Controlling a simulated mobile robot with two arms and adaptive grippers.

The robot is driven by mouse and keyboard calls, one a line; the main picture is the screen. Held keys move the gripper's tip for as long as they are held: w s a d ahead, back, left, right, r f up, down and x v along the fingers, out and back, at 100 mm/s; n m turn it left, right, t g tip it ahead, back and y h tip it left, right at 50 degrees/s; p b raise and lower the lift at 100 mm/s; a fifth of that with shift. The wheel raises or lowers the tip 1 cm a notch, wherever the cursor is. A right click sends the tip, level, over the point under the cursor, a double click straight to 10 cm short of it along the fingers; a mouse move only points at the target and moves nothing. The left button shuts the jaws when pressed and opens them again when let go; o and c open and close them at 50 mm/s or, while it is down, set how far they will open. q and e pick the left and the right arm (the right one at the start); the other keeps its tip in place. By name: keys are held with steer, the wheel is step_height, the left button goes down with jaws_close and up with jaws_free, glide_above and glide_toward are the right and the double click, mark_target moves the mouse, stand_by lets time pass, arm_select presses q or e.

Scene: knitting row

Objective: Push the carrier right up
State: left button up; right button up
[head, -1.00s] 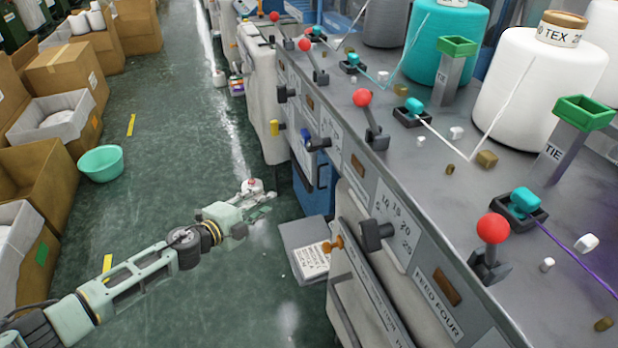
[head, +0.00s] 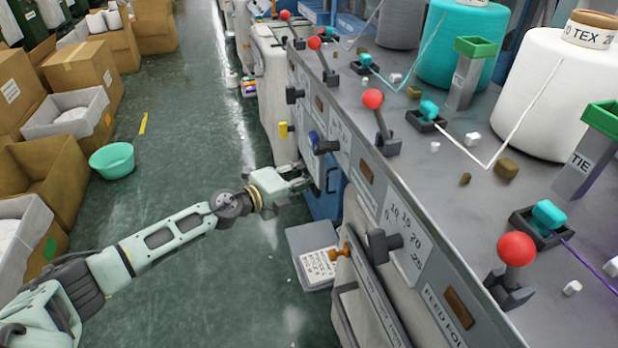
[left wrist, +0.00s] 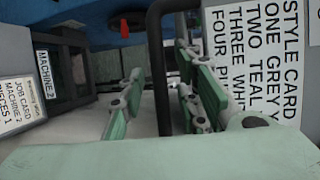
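No part is labelled as the carrier, so I cannot tell which it is. My left gripper (head: 308,181) is at the front face of the grey knitting machine (head: 450,200), beside its blue lower part (head: 328,200). In the left wrist view the gripper's green fingers (left wrist: 165,105) are apart, and a dark upright bar (left wrist: 162,65) stands between them with gaps on both sides. The bar's lower end is hidden behind my gripper. Black holders with teal blocks (head: 428,112) sit on the machine top near red-ball levers (head: 374,100). My right gripper is not in view.
A style card (left wrist: 262,55) is at the right in the wrist view, and a job card (left wrist: 18,105) at the left. Black knobs (head: 380,246) jut from the machine front. A grey flap with a note (head: 316,262) sticks out low.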

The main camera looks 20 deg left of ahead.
arm_select(q)
steer(key=shift+c, duration=0.5)
jaws_close()
